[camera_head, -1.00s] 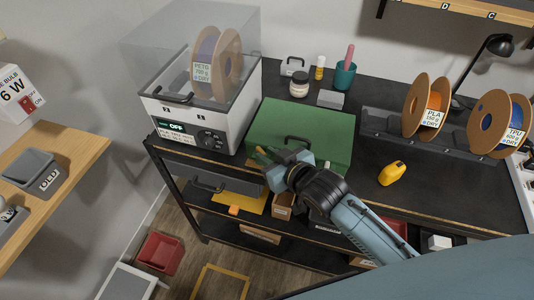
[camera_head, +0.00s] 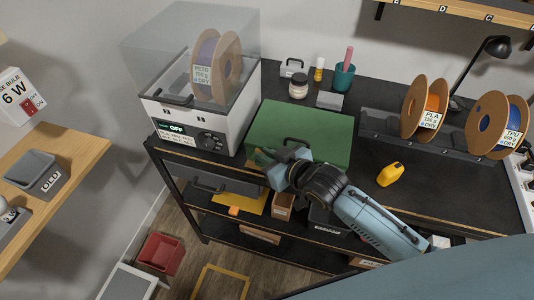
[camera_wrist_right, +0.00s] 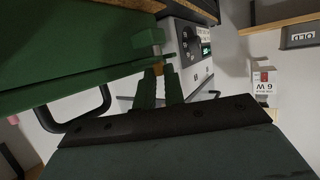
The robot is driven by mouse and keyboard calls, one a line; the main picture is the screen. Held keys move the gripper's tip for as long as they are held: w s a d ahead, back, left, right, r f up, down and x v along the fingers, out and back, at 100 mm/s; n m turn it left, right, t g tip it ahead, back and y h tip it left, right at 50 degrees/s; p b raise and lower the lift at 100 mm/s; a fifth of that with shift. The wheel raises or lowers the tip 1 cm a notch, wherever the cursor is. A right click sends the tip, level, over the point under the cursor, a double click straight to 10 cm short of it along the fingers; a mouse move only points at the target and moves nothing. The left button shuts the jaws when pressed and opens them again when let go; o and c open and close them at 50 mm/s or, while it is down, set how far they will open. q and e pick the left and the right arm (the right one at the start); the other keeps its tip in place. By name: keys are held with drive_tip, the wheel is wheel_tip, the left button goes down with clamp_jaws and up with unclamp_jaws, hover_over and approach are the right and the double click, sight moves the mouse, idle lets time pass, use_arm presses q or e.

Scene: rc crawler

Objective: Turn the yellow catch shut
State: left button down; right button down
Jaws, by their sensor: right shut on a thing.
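The green case (camera_head: 315,128) sits closed on the dark bench, with a black handle on its front. A small part of the yellow catch (camera_wrist_right: 157,69) shows in the right wrist view, between my fingertips at the edge of the green case. My right gripper (camera_head: 259,157) is at the front left corner of the case, shut on the catch. In the right wrist view its two fingers (camera_wrist_right: 158,84) stand close on either side of the yellow piece. The fingers hide most of the catch, so its exact angle cannot be told. My left gripper is not in view.
A white filament dryer (camera_head: 205,118) with a clear cover stands close left of the case. A rack with spools (camera_head: 425,108) is at the right. A shelf below holds bins, including a cardboard one (camera_head: 282,205).

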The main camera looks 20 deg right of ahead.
drive_tip(key=shift+w+d+n+g+y+b, duration=0.15)
drive_tip(key=shift+n+g+y+b, duration=0.35)
drive_tip(key=shift+n+y, duration=0.4)
drive_tip(key=shift+w+d+n+g+y+b, duration=0.1)
drive_tip(key=shift+n+g+y+b, duration=0.2)
drive_tip(key=shift+n+g+y, duration=0.45)
drive_tip(key=shift+r, duration=0.1)
drive_tip(key=c, duration=1.8)
unclamp_jaws()
drive_tip(key=shift+d, duration=0.1)
drive_tip(key=shift+o, duration=0.2)
drive_tip(key=v, duration=1.3)
drive_tip(key=shift+s, duration=0.2)
drive_tip(key=shift+d, duration=0.1)
